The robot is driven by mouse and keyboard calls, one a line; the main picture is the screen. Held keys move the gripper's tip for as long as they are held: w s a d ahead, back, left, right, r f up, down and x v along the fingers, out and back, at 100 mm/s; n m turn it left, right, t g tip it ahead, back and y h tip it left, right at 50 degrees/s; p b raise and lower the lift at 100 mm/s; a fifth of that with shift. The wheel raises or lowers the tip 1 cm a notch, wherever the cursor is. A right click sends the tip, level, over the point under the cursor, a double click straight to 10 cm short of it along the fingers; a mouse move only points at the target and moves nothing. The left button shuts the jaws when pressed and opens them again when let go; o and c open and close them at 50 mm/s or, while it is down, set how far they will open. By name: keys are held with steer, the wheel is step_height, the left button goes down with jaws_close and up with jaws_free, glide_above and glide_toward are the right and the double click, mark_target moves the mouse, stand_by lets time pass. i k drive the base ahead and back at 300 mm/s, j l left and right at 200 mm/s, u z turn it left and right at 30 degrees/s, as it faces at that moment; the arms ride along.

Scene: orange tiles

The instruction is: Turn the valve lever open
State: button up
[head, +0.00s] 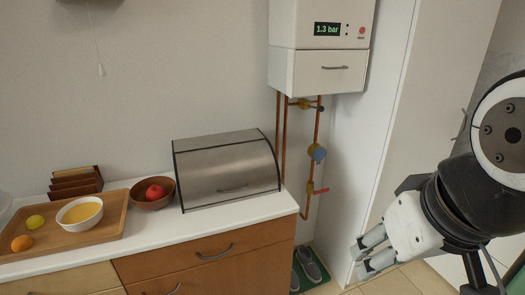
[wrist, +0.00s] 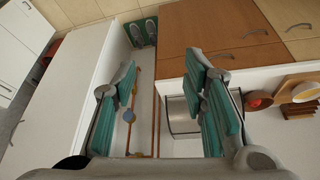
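A red valve lever (head: 321,190) sits on a brass fitting near the bottom of the right copper pipe (head: 317,130), below the boiler. It sticks out to the right, roughly across the pipe. My gripper (head: 366,257) is in the lower right of the head view, lower than the lever and to its right, not touching it. In the wrist view, my gripper (wrist: 162,68) has its two green-padded fingers wide apart with nothing held between them. The pipes (wrist: 155,110) show between the fingers there, but I cannot make out the lever clearly.
A white boiler (head: 320,60) reads 1.3 bar. A blue round part (head: 318,153) is on the pipe above the lever. A steel bread box (head: 227,170) stands on the counter left of the pipes. Shoes (head: 308,265) are on the floor below. A white panel (head: 370,140) stands right of the pipes.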

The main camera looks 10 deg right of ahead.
mark_target(327, 189)
steer(key=i+z, duration=0.2)
steer(key=i, duration=0.2)
steer(key=i+j+z, duration=0.15)
steer(key=i, duration=0.2)
steer(key=i+j+z, duration=0.2)
steer(key=i, duration=0.2)
